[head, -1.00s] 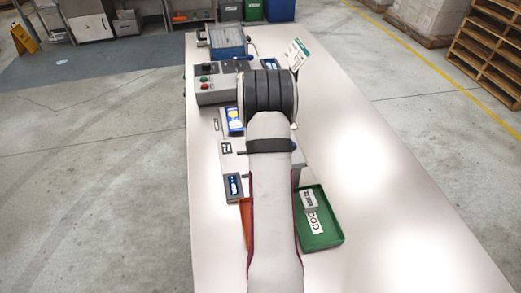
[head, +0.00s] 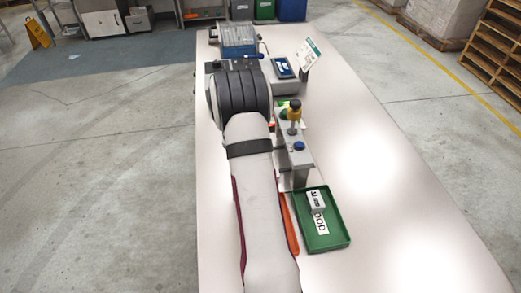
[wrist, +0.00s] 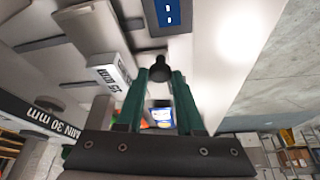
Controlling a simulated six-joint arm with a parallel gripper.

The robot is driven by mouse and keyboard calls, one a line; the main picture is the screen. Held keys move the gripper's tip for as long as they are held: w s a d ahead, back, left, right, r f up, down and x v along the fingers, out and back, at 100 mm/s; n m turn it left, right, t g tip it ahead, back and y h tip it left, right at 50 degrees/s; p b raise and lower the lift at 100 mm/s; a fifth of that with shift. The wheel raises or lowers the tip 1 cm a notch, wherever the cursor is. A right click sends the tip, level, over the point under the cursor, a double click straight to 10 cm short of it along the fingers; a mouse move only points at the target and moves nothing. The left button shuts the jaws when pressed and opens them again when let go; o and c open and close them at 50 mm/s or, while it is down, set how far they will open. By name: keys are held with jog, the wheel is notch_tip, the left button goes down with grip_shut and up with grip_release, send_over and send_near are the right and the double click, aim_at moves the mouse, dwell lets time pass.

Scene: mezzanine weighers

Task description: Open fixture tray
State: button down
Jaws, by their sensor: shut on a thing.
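My gripper (wrist: 160,76) shows in the wrist view as two green fingers. Their tips are closed on a black knob (wrist: 159,63). The knob is at the end of a short dark stem, below a grey part of the fixture. In the head view my own arm hides the gripper, the knob and the tray's left side. The fixture (head: 298,165) shows there as a grey block with a blue button on top. A yellow and black knob (head: 294,113) stands upright behind it. I cannot tell how far the fixture tray is out.
A green tray (head: 341,240) holding a white block and card lies at the near right. An orange strip (head: 290,226) lies beside it. A grey box with a blue display (head: 283,68) and a sign (head: 309,54) stand farther back. The table's right side is clear.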

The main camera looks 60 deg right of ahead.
jog(key=shift+w+a, duration=0.75)
jog(key=shift+a, duration=0.05)
jog(key=c, duration=0.5)
grip_release()
jog(key=shift+c, duration=0.2)
jog(key=v, duration=1.5)
jog(key=shift+a+r, duration=0.15)
jog(key=shift+r, duration=0.2)
jog(key=shift+s, duration=0.1)
